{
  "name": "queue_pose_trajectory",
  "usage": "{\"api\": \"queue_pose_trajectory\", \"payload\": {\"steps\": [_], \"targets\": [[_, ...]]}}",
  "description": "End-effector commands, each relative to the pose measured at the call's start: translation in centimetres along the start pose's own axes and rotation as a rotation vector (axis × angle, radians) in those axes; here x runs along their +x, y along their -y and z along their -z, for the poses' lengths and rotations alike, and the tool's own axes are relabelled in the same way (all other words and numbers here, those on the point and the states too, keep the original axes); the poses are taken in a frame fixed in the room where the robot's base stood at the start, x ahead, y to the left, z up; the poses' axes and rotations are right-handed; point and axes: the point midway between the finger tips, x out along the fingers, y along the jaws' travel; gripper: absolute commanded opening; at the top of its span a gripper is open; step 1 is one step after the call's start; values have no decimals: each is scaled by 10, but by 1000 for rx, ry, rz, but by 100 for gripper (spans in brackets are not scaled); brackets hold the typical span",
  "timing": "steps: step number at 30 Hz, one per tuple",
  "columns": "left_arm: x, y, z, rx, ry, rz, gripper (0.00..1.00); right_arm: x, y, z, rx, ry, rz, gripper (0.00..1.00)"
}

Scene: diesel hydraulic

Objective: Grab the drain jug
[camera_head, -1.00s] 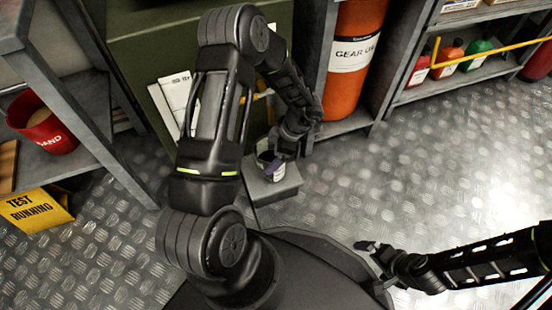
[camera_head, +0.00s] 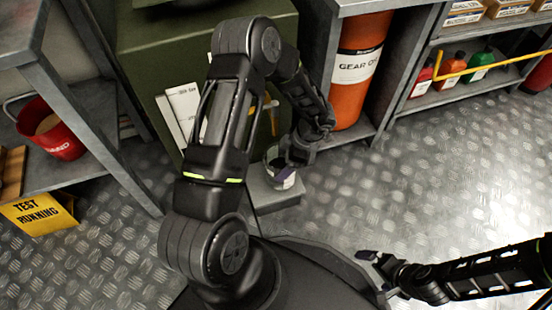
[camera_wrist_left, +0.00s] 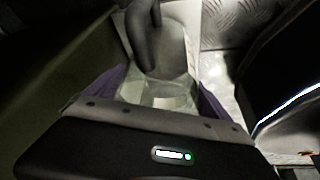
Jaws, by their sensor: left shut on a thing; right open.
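The drain jug (camera_head: 284,180) is a small pale, see-through vessel over a grey block in the middle of the head view. It also shows in the left wrist view (camera_wrist_left: 165,92), where a dark curved part crosses its upper side. My left gripper (camera_head: 283,172) points down at the jug and is shut on it, with its purple finger pads on either side. I cannot tell whether the jug rests on the block or is just above it. My right gripper (camera_head: 372,257) is open and empty, low over the floor at the right.
The grey block (camera_head: 275,196) stands on the tread-plate floor beside a green cabinet (camera_head: 150,45). An orange gear oil drum (camera_head: 358,65) stands in a shelf behind. A red bucket (camera_head: 50,130) and a yellow sign (camera_head: 38,212) are at the left. The floor at right is clear.

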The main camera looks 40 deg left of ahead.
Motion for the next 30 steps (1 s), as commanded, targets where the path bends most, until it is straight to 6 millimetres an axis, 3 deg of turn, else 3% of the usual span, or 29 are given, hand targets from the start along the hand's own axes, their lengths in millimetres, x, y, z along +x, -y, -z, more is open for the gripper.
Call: {"api": "queue_pose_trajectory", "payload": {"steps": [12, 18, 24, 30], "targets": [[-41, 1, -94, 1, 2, 0, 20, -25, 8, -2, -1, 11, 0, 100], [-54, 0, -128, 1, 1, -2, 20, -29, 9, -3, -2, 15, 0, 100], [-60, 0, -144, -1, 1, 0, 20, -30, 9, -3, -2, 16, 0, 100], [-61, 0, -146, -1, 1, 0, 20, -30, 9, -3, -2, 17, 0, 100]]}}
